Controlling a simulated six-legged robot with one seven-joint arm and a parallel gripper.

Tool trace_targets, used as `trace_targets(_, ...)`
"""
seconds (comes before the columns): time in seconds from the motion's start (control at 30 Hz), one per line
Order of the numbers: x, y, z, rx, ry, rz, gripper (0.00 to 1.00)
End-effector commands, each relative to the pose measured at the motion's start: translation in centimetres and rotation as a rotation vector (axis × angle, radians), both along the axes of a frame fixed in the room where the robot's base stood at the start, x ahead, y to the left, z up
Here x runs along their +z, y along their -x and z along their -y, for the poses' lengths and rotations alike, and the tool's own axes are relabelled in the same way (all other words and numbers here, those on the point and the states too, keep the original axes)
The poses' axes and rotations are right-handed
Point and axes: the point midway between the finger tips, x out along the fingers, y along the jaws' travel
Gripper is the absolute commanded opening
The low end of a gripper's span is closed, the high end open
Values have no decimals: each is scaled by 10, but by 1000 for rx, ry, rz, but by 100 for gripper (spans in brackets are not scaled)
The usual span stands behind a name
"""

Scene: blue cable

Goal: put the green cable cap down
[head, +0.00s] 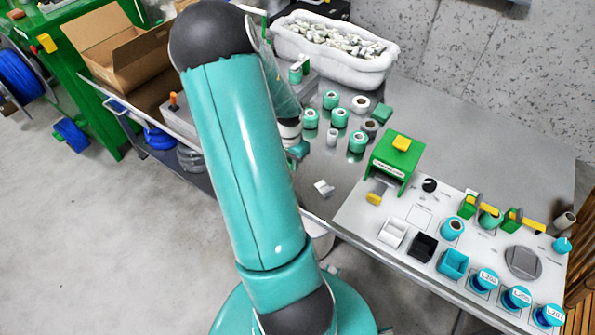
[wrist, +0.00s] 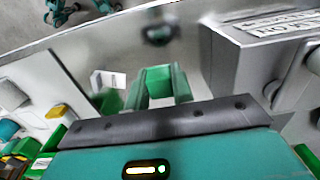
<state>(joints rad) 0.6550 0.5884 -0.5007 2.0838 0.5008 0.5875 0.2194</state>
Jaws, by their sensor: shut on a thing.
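My gripper (wrist: 158,88) shows in the wrist view, its two fingers shut on a green block, the green cable cap (wrist: 157,80). The cap sits between the fingertips, over the grey metal table. I cannot tell whether it touches the surface. In the head view my arm covers much of the scene. Only a teal part of my gripper (head: 298,149) shows beside the arm, over the table's left part, and the held cap cannot be made out there.
A small white piece (head: 323,188) lies on the table (head: 480,140) near its front edge. A white bin (head: 335,55) is at the back. A green press (head: 396,160) and a control panel (head: 420,215) fill the right.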

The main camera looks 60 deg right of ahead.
Motion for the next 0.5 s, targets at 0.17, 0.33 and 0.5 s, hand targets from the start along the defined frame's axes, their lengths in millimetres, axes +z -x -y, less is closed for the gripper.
trace_targets(0.17,-20,12,12,-1,0,-1,4)
trace_targets(0.33,-32,18,18,-2,-1,-1,4)
trace_targets(0.5,-56,16,17,0,-1,-1,4)
